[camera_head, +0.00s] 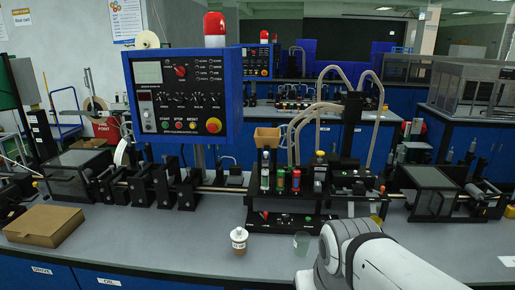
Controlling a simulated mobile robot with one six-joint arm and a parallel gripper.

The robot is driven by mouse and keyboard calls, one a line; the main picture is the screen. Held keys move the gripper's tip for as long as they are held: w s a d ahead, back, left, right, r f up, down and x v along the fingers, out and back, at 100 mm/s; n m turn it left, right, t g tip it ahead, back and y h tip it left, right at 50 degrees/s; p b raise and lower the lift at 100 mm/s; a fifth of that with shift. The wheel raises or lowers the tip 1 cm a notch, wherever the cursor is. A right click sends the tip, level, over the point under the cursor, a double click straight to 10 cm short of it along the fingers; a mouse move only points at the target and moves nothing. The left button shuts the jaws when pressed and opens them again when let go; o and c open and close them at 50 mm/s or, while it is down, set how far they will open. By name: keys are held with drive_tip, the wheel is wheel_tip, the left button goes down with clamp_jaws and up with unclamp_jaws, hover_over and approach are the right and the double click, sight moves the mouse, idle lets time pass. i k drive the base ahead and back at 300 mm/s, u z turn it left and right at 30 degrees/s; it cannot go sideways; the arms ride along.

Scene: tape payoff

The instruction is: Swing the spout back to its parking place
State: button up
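I cannot make out for certain which part is the spout. Pale curved hoses (330,71) arch over the black machine unit (292,221) on the bench, right of centre. Small bottles with coloured caps (280,181) stand in a row on that unit. In front of it, a small brown container with a white top (239,241) stands upright on the bench. A greenish translucent cup (301,241) stands to its right, close to my white arm. My arm comes in at the lower right. My gripper is not visible.
A blue control panel (178,95) stands above the bench at left. A cardboard box (44,225) lies at the front left. Dark covered boxes (80,175) (433,178) sit at both ends of the machine. The grey bench top (150,250) is clear between the cardboard box and the brown container.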

sight(265, 162)
drive_tip(key=i, duration=0.85)
